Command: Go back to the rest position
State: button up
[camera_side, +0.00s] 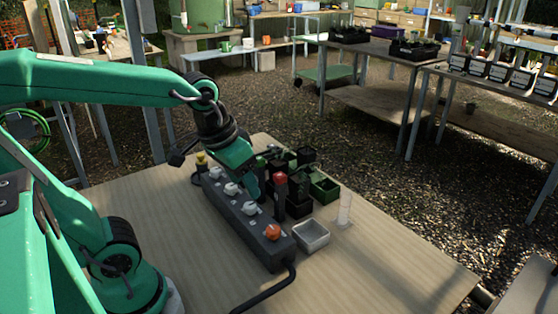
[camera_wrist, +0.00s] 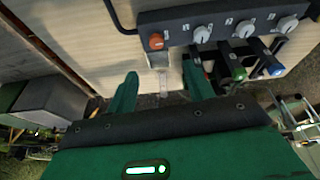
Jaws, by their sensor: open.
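My green gripper shows in the side view (camera_side: 255,186), reaching down over the work table (camera_side: 400,270) close to a dark control strip (camera_side: 232,205). In the wrist view my gripper (camera_wrist: 162,82) has its two green fingers spread apart with nothing held between them. A pale clear tube (camera_wrist: 163,84) shows beyond the gap, on the table. In the side view the same pale upright piece (camera_side: 345,208) stands well to the right of my gripper. The exact height of the fingertips above the strip is hard to tell.
The strip carries several white knobs (camera_side: 249,208) and an orange knob (camera_side: 272,231); its cable runs off the front. Dark pots, a green pot (camera_side: 324,188), a red-topped piece (camera_side: 280,179) and a small grey tray (camera_side: 311,236) crowd beside it. The front right of the table is clear.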

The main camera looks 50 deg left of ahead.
jog(key=shift+s+a+r+m+t, duration=0.15)
jog(key=shift+s+r+t, duration=0.15)
jog(key=shift+s, duration=0.3)
jog(key=shift+s+r+m+t, duration=0.1)
jog(key=shift+s+r+t, duration=0.2)
jog(key=shift+s, duration=0.3)
jog(key=shift+s+a+r+m+t, duration=0.1)
jog(key=shift+s+r+m+t, duration=0.15)
jog(key=shift+s, duration=0.35)
